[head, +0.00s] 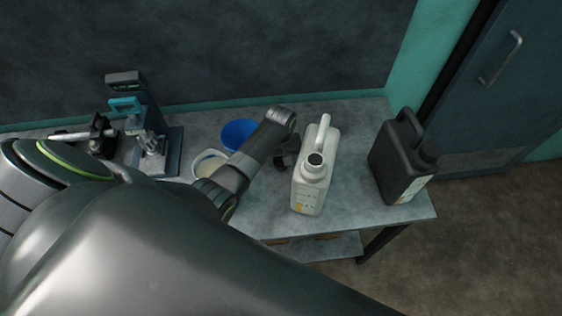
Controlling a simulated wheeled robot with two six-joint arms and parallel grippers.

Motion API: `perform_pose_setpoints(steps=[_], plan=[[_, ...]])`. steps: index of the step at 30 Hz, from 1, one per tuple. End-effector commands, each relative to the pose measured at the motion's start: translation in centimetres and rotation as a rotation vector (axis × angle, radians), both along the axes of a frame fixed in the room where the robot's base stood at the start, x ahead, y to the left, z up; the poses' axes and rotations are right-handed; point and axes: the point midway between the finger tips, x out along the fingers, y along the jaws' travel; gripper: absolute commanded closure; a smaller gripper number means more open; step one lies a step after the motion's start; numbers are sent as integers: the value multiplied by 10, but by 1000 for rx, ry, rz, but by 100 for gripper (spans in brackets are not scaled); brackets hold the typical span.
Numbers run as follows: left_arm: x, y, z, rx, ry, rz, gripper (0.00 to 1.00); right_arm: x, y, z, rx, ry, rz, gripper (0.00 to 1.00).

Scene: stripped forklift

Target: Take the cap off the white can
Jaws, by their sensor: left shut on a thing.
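The white can (309,190) stands upright on the grey bench, with its handle toward the back. Its round neck shows a dark opening with a pale rim, and no cap sits on it. My left gripper (284,161) points down just left of the can's neck. It is shut on a small dark thing that I take to be the cap, though its fingers and the dark shape blend together. Whether the gripper touches the can's side cannot be told. My right gripper is not in view.
A black can (396,165) stands at the bench's right end. A blue bowl (238,133) and a pale round dish (208,163) lie behind my left forearm. A device on a stand (150,125) is at the left. Bare bench (350,200) lies between the two cans.

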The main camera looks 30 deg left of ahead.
Motion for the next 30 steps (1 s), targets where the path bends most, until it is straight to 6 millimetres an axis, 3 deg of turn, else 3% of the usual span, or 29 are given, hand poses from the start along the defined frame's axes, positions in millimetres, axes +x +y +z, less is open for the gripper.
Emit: perform_pose_setpoints(steps=[4, 17, 18, 22, 30], plan=[[0, 0, -15, 0, 0, 0, 80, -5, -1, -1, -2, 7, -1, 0], [0, 0, -21, 0, 0, 0, 80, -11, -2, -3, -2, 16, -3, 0], [0, 0, -20, 0, -1, 0, 49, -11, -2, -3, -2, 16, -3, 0], [0, 0, -20, 0, -1, 0, 32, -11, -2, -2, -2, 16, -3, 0], [0, 0, -20, 0, -1, 0, 31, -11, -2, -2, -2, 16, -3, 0]])
